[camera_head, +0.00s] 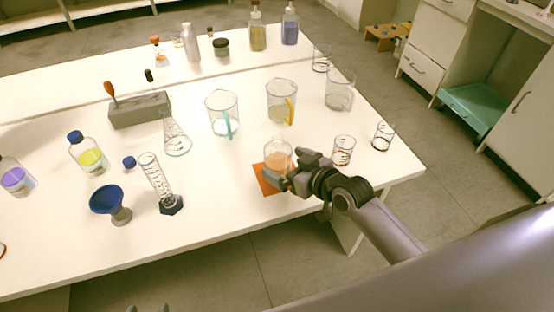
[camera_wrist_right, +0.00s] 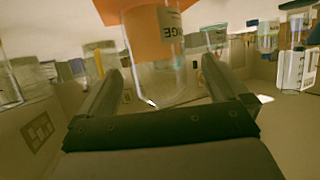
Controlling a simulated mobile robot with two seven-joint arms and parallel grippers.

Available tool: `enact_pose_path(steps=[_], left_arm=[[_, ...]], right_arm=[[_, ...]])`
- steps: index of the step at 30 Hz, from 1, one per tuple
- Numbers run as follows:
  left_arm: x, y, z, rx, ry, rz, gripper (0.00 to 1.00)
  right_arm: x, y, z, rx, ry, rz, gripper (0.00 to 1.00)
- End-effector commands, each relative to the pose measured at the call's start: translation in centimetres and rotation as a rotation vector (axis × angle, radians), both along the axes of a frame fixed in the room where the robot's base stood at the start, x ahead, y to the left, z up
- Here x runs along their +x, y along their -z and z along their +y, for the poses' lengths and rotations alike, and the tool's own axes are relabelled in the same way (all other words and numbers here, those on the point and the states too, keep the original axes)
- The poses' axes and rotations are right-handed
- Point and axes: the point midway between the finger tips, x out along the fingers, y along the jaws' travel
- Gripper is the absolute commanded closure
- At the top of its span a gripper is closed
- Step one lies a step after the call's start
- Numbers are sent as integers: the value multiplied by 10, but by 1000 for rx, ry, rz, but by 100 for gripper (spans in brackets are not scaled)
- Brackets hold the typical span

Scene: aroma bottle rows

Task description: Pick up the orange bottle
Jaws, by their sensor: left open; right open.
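The orange bottle (camera_head: 278,150) is clear, with orange contents in its lower part. It stands upright on an orange square mat (camera_head: 267,187) near the table's front edge. My right gripper (camera_head: 287,168) is open, with its fingers around the bottle's near side. In the right wrist view the bottle (camera_wrist_right: 158,60) appears upside down between the two open fingers, its label partly visible and the mat (camera_wrist_right: 118,10) above it. Contact with the fingers cannot be told. Only the tips of my left gripper (camera_head: 148,308) show at the bottom edge of the head view, open and away from the bottle.
Two beakers (camera_head: 343,150) (camera_head: 383,136) stand right of my right gripper. Handled jugs (camera_head: 222,114) (camera_head: 281,101) stand behind the bottle. A graduated cylinder (camera_head: 158,180) and a blue funnel (camera_head: 109,200) are to the left. The front strip left of the mat is clear.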

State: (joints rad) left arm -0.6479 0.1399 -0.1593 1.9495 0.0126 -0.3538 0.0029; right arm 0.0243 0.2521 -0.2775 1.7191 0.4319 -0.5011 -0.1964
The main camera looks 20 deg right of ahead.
Motion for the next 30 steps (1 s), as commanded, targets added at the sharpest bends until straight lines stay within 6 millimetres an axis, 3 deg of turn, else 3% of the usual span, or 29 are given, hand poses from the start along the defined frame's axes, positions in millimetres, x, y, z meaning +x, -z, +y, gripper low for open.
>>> enact_pose_path(steps=[9,20,21,27,30], left_arm=[[-1,3,0,0,0,1,38],[-1,4,0,0,0,2,38],[-1,4,0,0,0,2,38],[-1,4,0,0,0,2,38],[-1,4,0,0,0,2,38]], right_arm=[[32,16,10,2,1,-1,0],[38,19,13,0,0,-1,0],[38,19,13,0,0,-1,3],[37,19,13,1,1,-1,67],[38,17,13,2,1,-6,68]])
